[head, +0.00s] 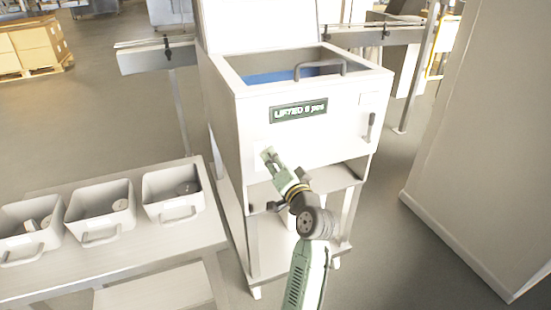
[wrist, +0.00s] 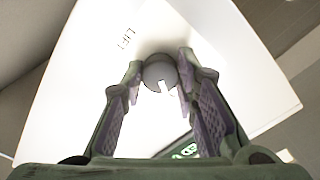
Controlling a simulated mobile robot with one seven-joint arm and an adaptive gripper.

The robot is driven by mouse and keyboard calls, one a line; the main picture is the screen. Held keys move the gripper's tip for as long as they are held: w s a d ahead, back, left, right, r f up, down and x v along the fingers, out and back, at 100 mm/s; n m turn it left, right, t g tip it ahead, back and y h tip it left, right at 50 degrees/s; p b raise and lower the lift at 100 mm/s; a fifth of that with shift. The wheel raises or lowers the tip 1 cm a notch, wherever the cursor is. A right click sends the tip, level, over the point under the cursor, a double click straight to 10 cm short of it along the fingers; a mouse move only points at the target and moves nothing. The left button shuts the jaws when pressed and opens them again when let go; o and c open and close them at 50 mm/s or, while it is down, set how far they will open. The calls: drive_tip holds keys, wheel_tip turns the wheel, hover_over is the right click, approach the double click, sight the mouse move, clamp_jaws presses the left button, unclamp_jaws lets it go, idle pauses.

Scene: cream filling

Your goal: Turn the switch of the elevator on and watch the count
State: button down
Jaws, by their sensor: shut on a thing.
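The elevator is a white box-shaped machine (head: 320,140) on a stand, with a dark green display (head: 299,111) on its front reading "LIFTED", one digit too small to be sure of, and "pcs". My gripper (head: 269,155) is at the front face, below and left of the display. In the wrist view my gripper (wrist: 160,66) has its fingers on both sides of the switch, a round grey knob (wrist: 156,75) with a white pointer mark, and is shut on it. Part of the display (wrist: 184,150) shows there. The knob is hidden in the head view.
A dark lever (head: 370,127) hangs at the front's right. The open hopper (head: 308,65) has blue inside and a grey handle. Several white bins (head: 172,194) stand on a table at left. A conveyor (head: 155,54) runs behind. A large pale panel (head: 483,150) stands at right.

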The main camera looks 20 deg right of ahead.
idle(0.3)
drive_tip(key=c, duration=1.2)
unclamp_jaws()
drive_tip(key=shift+c, duration=0.2)
drive_tip(key=s, duration=1.2)
drive_tip(key=shift+d, duration=0.2)
